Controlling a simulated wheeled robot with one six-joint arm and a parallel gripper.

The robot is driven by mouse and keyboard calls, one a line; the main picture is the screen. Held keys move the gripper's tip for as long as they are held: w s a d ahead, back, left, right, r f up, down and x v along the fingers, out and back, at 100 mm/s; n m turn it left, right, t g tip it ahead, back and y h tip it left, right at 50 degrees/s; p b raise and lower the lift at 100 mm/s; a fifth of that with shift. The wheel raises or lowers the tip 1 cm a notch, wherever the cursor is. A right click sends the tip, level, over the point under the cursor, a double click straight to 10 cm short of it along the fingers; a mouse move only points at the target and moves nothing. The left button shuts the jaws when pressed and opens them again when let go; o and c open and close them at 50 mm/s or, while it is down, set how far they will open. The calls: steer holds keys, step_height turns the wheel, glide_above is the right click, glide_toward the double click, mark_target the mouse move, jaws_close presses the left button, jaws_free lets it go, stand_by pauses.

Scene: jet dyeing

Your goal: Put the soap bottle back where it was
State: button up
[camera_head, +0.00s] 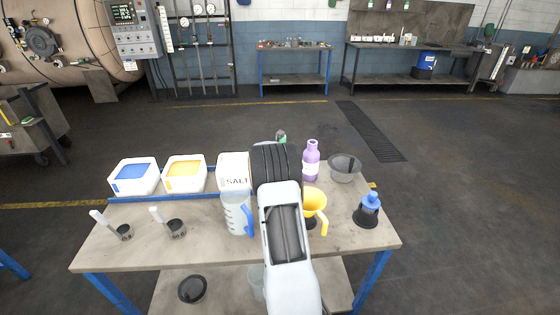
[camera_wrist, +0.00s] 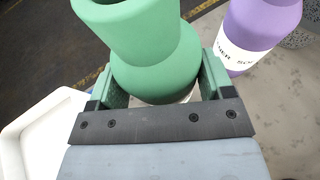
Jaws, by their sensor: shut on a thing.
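A green bottle (camera_wrist: 155,60) fills the middle of the wrist view, between the two green fingers of my gripper (camera_wrist: 158,82). My gripper is shut on its rounded body, below the wide neck. No label on it shows. In the head view only a small part of the green bottle (camera_head: 281,136) shows beyond my arm, at the table's far edge, and my gripper is hidden there. Whether its base touches the table cannot be told. A purple bottle (camera_head: 311,160) with a white label stands upright to its right; it also shows in the wrist view (camera_wrist: 262,30).
A white SALT tub (camera_head: 233,171) stands left of my arm, beside tubs of yellow (camera_head: 185,173) and blue (camera_head: 134,178) powder. A clear jug (camera_head: 237,212), yellow funnel (camera_head: 314,200), grey bowl (camera_head: 344,168) and blue-capped bottle (camera_head: 368,210) crowd the table (camera_head: 190,262).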

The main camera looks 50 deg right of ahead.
step_height(320, 180, down, 3)
steer(key=shift+r+p, duration=0.15)
steer(key=shift+p, duration=0.25)
steer(key=shift+f+b, duration=0.3)
steer(key=shift+b, duration=0.15)
steer(key=o, duration=1.2)
steer(key=shift+c, duration=0.2)
steer(key=shift+r+p, duration=0.2)
steer(key=shift+p, duration=0.1)
